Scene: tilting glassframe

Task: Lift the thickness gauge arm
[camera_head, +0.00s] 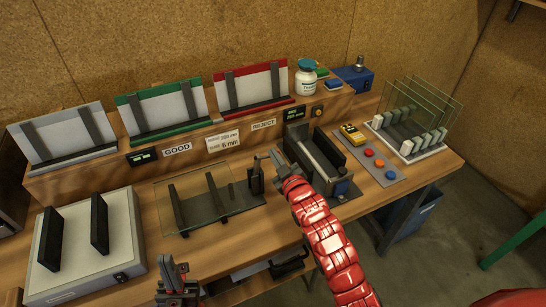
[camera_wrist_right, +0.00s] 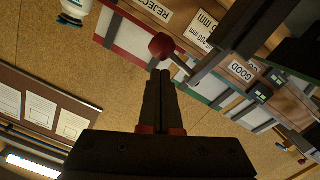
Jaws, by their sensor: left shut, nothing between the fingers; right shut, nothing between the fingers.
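The glass pane (camera_head: 190,207) lies on a dark fixture (camera_head: 228,212) in the middle of the bench. The thickness gauge (camera_head: 256,182) stands at the fixture's right end as a small dark post. My right gripper (camera_head: 276,160) is shut and empty, beside the top of the gauge. In its wrist view the shut fingertips (camera_wrist_right: 159,74) appear just short of the knob; contact cannot be told. My left gripper (camera_head: 174,268) is shut and empty near the bench's front edge.
A grey stand with two black bars (camera_head: 130,235) is at the left. GOOD and REJECT racks (camera_head: 165,108) (camera_head: 252,87) line the back shelf. A dark device (camera_head: 318,160), a button panel (camera_head: 372,160) and a rack of glass panes (camera_head: 405,135) stand to the right.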

